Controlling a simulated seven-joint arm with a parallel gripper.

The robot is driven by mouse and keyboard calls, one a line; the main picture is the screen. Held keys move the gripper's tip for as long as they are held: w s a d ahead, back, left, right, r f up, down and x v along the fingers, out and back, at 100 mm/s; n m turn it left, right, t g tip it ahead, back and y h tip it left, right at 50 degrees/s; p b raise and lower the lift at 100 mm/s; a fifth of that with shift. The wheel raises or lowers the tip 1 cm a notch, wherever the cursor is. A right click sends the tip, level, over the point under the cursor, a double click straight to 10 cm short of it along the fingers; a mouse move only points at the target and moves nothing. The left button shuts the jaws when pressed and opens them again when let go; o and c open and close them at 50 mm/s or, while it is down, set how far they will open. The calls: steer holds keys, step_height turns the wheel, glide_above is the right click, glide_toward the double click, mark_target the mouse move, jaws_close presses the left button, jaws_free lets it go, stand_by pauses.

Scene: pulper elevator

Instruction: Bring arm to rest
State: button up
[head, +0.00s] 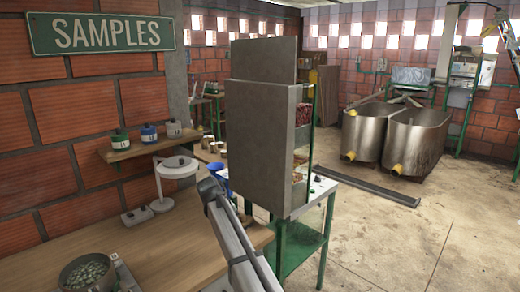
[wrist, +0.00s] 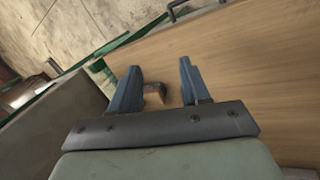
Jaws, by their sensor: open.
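My gripper (wrist: 161,78) shows in the wrist view with its two blue-grey fingers spread apart, and nothing is held between them. Past the fingertips is the wooden bench top (wrist: 240,70), tilted in the picture. A small brown block-like piece (wrist: 155,97) shows beyond the gap between the fingers; I cannot tell what it is. In the head view my arm rises from the bottom middle over the right part of the bench (head: 160,262), and its far end is beside the tall grey panel. The fingers are not clear there.
The grey panelled machine (head: 262,140) stands close right of my arm on a green-framed table (head: 300,245). A white stand (head: 176,168), a bowl of green beans (head: 87,272) and a wall shelf (head: 140,148) with jars are left. Metal tanks (head: 412,135) stand at the back right.

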steer(key=s+d+f+m+g, duration=0.1)
steer(key=s+d+f, duration=0.55)
steer(key=f, duration=0.55)
steer(key=s+d+f+m+g, duration=0.1)
steer(key=s+d+f+g, duration=0.1)
steer(key=s+d+f, duration=0.75)
steer(key=s+d+f+g, duration=0.1)
steer(key=s+d+f, duration=0.25)
steer(key=f, duration=1.05)
steer(key=s+d+f+m+g+y, duration=0.1)
steer(key=s+f, duration=0.3)
steer(key=s, duration=0.8)
steer(key=s+d+f+m+g+y, duration=0.1)
steer(key=s+d+f, duration=0.3)
steer(key=s, duration=0.8)
steer(key=s+d+f+m+g+y, duration=0.1)
steer(key=s+d+f+m+g, duration=0.1)
steer(key=s+f, duration=0.4)
steer(key=s+d, duration=0.1)
steer(key=s, duration=0.4)
steer(key=shift+s+g+y, duration=0.3)
steer(key=shift+s, duration=0.1)
